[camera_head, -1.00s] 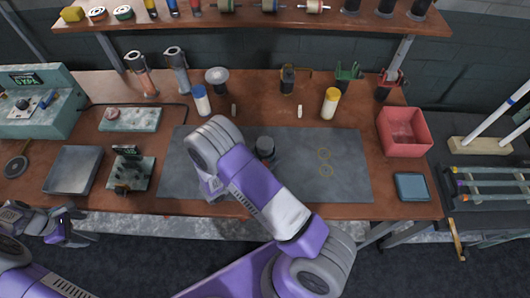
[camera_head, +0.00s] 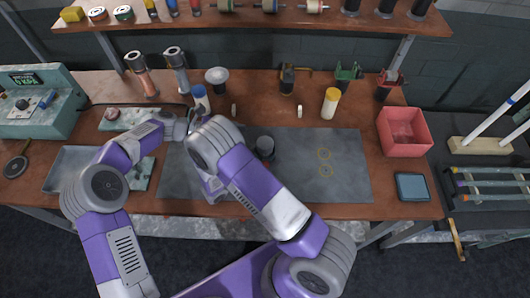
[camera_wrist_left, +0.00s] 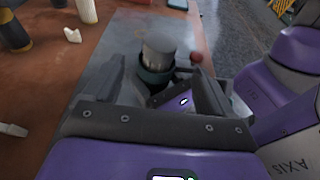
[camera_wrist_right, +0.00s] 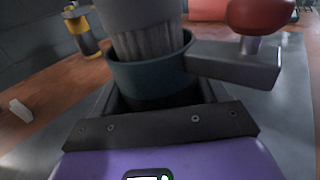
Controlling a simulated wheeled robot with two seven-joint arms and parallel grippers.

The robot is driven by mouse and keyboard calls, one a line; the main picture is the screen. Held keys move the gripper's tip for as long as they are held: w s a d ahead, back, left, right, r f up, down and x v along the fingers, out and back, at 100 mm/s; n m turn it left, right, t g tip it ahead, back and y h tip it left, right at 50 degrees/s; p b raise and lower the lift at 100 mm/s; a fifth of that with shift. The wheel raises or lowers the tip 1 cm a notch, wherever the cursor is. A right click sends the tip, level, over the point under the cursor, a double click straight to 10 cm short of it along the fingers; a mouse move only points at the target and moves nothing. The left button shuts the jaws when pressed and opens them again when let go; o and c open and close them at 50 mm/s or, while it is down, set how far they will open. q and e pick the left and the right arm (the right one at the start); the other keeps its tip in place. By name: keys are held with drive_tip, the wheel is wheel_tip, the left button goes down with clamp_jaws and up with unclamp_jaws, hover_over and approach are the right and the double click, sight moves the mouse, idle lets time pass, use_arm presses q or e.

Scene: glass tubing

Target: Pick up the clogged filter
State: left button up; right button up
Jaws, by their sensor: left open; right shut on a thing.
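The grey ribbed filter (camera_wrist_right: 145,30) stands upright in a dark teal cup (camera_wrist_right: 150,75) with a side arm and red knob (camera_wrist_right: 260,15). My right gripper (camera_wrist_right: 155,98) is shut on the cup; its fingertips are mostly hidden by it. The filter's grey top also shows in the head view (camera_head: 265,142), on or just above the mat. My left gripper (camera_wrist_left: 160,82) is open, its fingers pointing at the filter (camera_wrist_left: 159,45) and apart from it, as far as I can tell. In the head view, my arms largely hide both grippers.
The grey mat (camera_head: 345,180) is clear on its right side. A blue-capped bottle (camera_head: 201,98) stands close to my left wrist. A yellow-capped bottle (camera_head: 330,103), a red bin (camera_head: 404,131) and a blue pad (camera_head: 411,187) are farther right. My right forearm crosses the mat.

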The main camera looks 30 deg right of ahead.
sight(265, 145)
use_arm(q)
drive_tip(key=x, duration=0.9)
drive_tip(key=shift+s+d+f, duration=0.1)
drive_tip(key=shift+d+f, duration=0.1)
drive_tip(key=c, duration=1.2)
wheel_tip(265, 145, up, 10)
drive_tip(key=shift+r, duration=0.1)
use_arm(e)
drive_tip(key=o, duration=1.2)
drive_tip(key=shift+c, duration=0.2)
drive_tip(key=shift+a, duration=0.1)
